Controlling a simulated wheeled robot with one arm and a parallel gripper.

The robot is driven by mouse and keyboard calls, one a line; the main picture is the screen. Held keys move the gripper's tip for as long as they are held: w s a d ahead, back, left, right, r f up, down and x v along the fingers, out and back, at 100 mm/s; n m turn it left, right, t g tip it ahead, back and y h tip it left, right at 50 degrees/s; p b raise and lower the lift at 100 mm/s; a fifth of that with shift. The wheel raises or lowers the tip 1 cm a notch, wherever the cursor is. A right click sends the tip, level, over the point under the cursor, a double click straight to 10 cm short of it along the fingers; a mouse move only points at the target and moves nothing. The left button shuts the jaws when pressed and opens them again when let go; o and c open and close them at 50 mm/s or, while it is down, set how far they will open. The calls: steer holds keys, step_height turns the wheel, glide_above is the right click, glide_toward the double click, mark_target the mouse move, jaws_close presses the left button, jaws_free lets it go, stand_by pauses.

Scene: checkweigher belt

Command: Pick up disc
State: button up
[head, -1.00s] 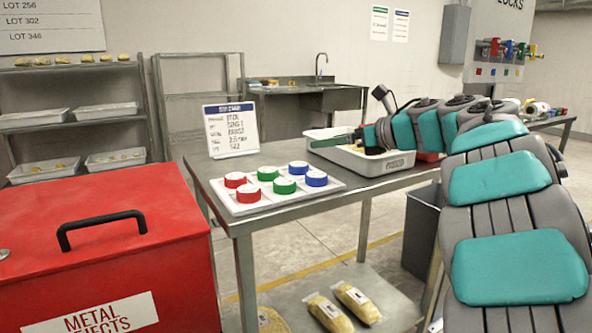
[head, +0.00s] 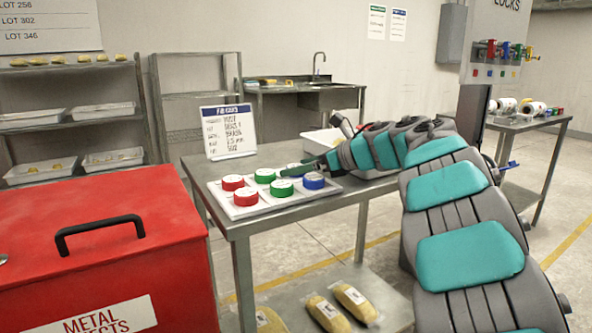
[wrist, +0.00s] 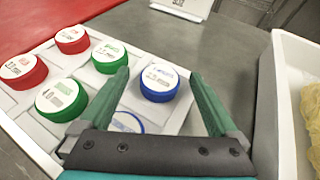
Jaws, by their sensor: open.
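Several round discs with white labelled tops sit in a flat white tray (head: 262,209) on the metal table: two red (head: 232,183), two green (head: 281,188) and two blue (head: 313,182). My gripper (head: 290,172) is over the tray's right part, partly covering the far blue disc. In the wrist view my gripper (wrist: 160,76) is open and empty, with its green fingers apart. One blue disc (wrist: 160,84) shows between the fingertips. The other blue disc (wrist: 127,122) is mostly hidden by my gripper's body. The green discs (wrist: 61,100) lie left of the left finger.
A white bin (wrist: 264,115) stands right of the tray, close to the right finger. A label stand (head: 229,131) is behind the tray. A red metal-rejects box (head: 120,210) stands left of the table. Packed bags (head: 328,314) lie on the lower shelf.

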steer(key=shift+c, duration=0.4)
jaws_close()
stand_by(0.4)
steer(key=shift+r, duration=0.15)
